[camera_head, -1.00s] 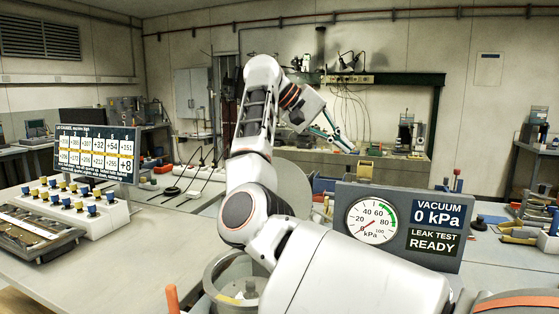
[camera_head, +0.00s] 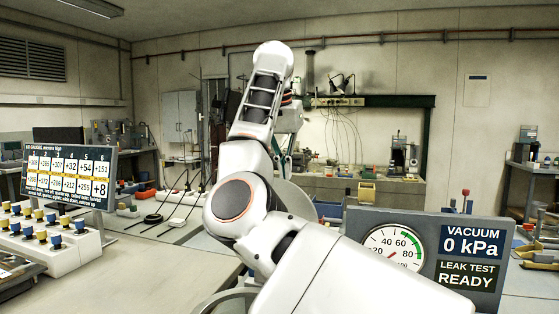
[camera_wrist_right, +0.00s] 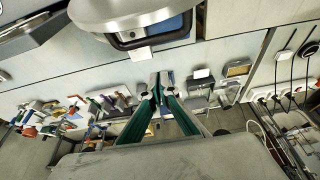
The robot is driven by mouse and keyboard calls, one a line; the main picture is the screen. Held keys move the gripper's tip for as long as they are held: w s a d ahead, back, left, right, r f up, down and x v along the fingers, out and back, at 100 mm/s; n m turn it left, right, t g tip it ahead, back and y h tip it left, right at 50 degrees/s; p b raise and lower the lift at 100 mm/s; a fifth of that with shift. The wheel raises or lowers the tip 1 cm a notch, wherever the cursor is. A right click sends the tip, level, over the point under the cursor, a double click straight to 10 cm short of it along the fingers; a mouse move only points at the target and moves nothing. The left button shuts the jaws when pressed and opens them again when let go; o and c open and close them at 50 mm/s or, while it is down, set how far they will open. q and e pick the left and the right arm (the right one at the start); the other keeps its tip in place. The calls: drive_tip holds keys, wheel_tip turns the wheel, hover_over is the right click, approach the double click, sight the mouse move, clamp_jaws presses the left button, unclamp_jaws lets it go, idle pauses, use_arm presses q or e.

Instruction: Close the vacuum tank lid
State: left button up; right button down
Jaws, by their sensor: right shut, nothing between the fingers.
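The tank (camera_head: 228,298) shows only as a metal rim at the bottom of the head view, mostly behind my right arm. A grey round disc, seemingly its raised lid (camera_head: 301,203), stands behind my arm and is partly hidden. My right gripper (camera_head: 284,164) hangs above and behind the lid, partly covered by my arm. In the wrist view its fingers (camera_wrist_right: 161,82) are shut and empty. A round metal piece (camera_wrist_right: 130,14) with a blue and black part below it is at the top there, apart from the fingers. My left gripper is not in view.
A gauge panel (camera_head: 470,243) reading 0 kPa and READY stands right of the tank, behind my arm. A number board (camera_head: 70,172) and a block with yellow and blue knobs (camera_head: 50,243) are at the left. Bare tabletop (camera_head: 150,270) lies between them and the tank.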

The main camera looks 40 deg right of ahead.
sight(281, 181)
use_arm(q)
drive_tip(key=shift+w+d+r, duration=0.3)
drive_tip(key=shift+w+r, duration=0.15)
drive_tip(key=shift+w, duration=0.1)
use_arm(e)
drive_tip(key=a, duration=0.1)
drive_tip(key=s+a+f, duration=0.1)
drive_tip(key=f, duration=0.1)
drive_tip(key=shift+s+a+f, duration=0.1)
drive_tip(key=shift+s+a, duration=0.15)
drive_tip(key=shift+a, duration=0.15)
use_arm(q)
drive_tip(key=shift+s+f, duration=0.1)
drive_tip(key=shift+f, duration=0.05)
